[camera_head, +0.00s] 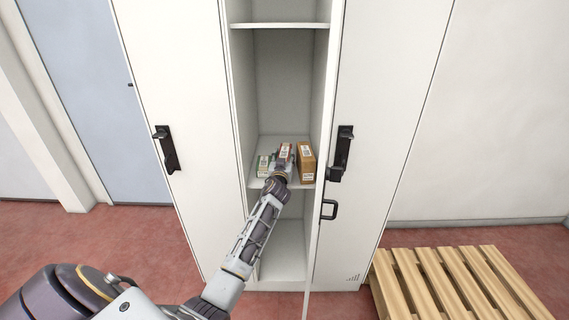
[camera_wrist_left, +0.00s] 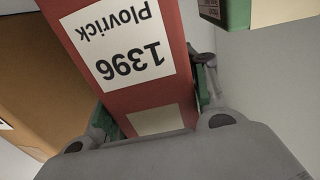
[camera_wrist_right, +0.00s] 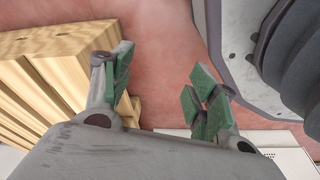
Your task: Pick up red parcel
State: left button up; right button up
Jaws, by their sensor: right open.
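The red parcel (camera_head: 285,152) is on the middle shelf of the open locker, between two other parcels. In the left wrist view the red parcel (camera_wrist_left: 125,60) carries a white label reading "1396 Plovrick". My left gripper (camera_head: 281,172) reaches into the locker. In the left wrist view, its green finger pads (camera_wrist_left: 150,100) lie against both sides of the red parcel, and it looks shut on it. The parcel's underside is hidden. My right gripper (camera_wrist_right: 160,82) is open and empty, outside the head view.
A brown box (camera_head: 306,162) stands right of the red parcel, and a smaller green-and-white box (camera_head: 264,166) is on its left. The locker walls (camera_head: 322,120) are close on both sides. A wooden pallet (camera_head: 455,280) lies on the floor at the right.

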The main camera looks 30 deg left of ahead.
pick_arm(q)
jog(key=c, duration=0.5)
pick_arm(e)
jog(key=shift+w+r, duration=0.1)
jog(key=shift+w, duration=0.2)
pick_arm(q)
jog(key=shift+r, duration=0.1)
pick_arm(e)
jog(key=shift+w+r, duration=0.1)
jog(key=shift+w, duration=0.05)
pick_arm(q)
jog(key=shift+r, duration=0.35)
jog(key=shift+r+p, duration=1.1)
jog(key=shift+r, duration=3.5)
pick_arm(e)
jog(key=s+d+f, duration=0.2)
jog(key=s+f, duration=0.1)
jog(key=f, duration=0.1)
jog(key=shift+s+d+f+t, duration=0.25)
jog(key=shift+s+d+t, duration=0.05)
jog(key=shift+s+d, duration=0.1)
